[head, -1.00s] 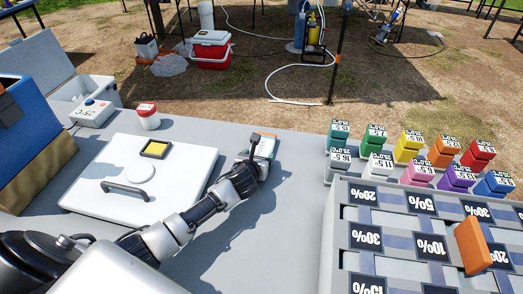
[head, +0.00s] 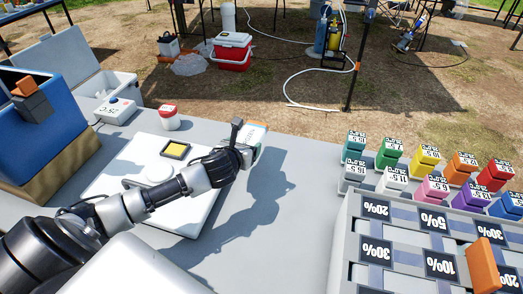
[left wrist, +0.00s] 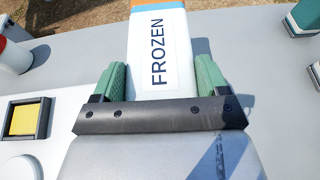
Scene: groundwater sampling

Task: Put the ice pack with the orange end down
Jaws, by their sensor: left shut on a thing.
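In the left wrist view the pack (left wrist: 160,50) shows the word FROZEN. It lies between the two green-padded fingers (left wrist: 160,80), with its orange end at the top edge, pointing away from the wrist. My right gripper is not in view.
A blue box (head: 55,125) stands far left, near a red-capped jar (head: 168,118). Several coloured blocks (head: 425,160) and a labelled rack (head: 345,235) stand right. The table between (head: 300,185) is clear.

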